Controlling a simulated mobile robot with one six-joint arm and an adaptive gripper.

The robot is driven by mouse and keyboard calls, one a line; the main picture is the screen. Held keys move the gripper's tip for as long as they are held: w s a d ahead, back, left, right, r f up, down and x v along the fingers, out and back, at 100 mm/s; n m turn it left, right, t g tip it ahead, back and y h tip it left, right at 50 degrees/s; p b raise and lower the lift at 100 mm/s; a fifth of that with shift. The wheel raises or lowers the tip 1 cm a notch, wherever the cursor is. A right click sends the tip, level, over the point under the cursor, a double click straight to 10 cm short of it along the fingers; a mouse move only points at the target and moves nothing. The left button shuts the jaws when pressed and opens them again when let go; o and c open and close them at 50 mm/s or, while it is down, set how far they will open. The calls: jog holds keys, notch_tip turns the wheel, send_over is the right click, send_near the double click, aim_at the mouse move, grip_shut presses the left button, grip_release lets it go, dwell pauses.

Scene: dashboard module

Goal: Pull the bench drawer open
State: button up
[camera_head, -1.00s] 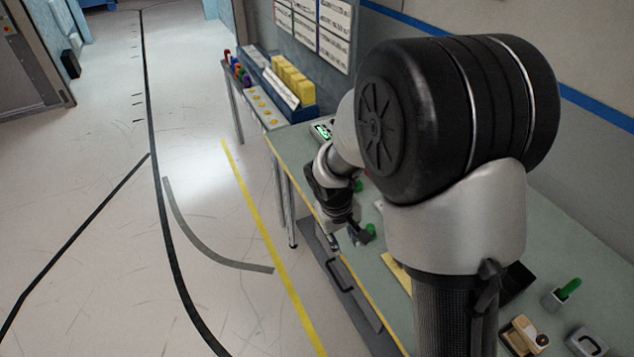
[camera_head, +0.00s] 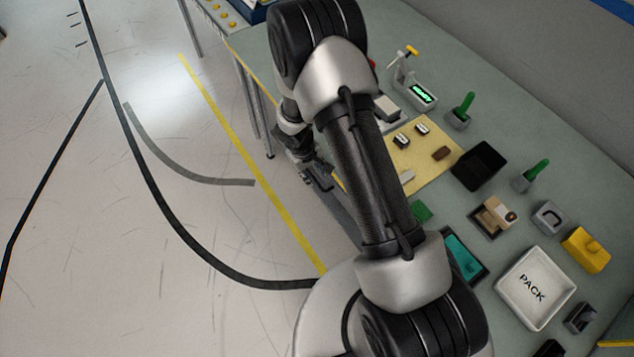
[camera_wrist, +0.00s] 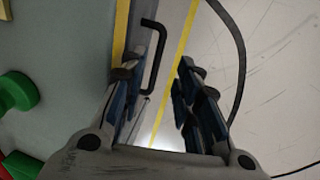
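The bench drawer (camera_head: 345,215) shows as a dark grey strip below the bench's yellow front edge, partly hidden by my arm. Its black bar handle (camera_wrist: 157,60) shows in the wrist view, ahead of and between my fingers, closer to the left one. My gripper (camera_wrist: 160,78) is open, with a clear gap between its blue-padded fingers and nothing held. In the head view my gripper (camera_head: 312,175) is low at the bench's front edge, near the handle. I cannot tell whether a finger touches the handle, nor how far the drawer stands out.
The bench top (camera_head: 430,95) carries a yellow mat (camera_head: 440,150), a black bin (camera_head: 479,165), a white PACK tray (camera_head: 536,287) and several small parts. Green knobs (camera_wrist: 18,90) lie left in the wrist view. Open floor with a yellow line (camera_head: 230,125) lies in front of the bench.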

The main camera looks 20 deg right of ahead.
aim_at(318, 184)
jog(key=f, duration=0.2)
jog(key=d+f+b, duration=0.1)
jog(key=f, duration=0.4)
jog(key=shift+w+d+f, duration=0.15)
jog(key=shift+w+d, duration=0.05)
jog(key=shift+w, duration=0.1)
jog(key=shift+c, duration=0.4)
grip_shut()
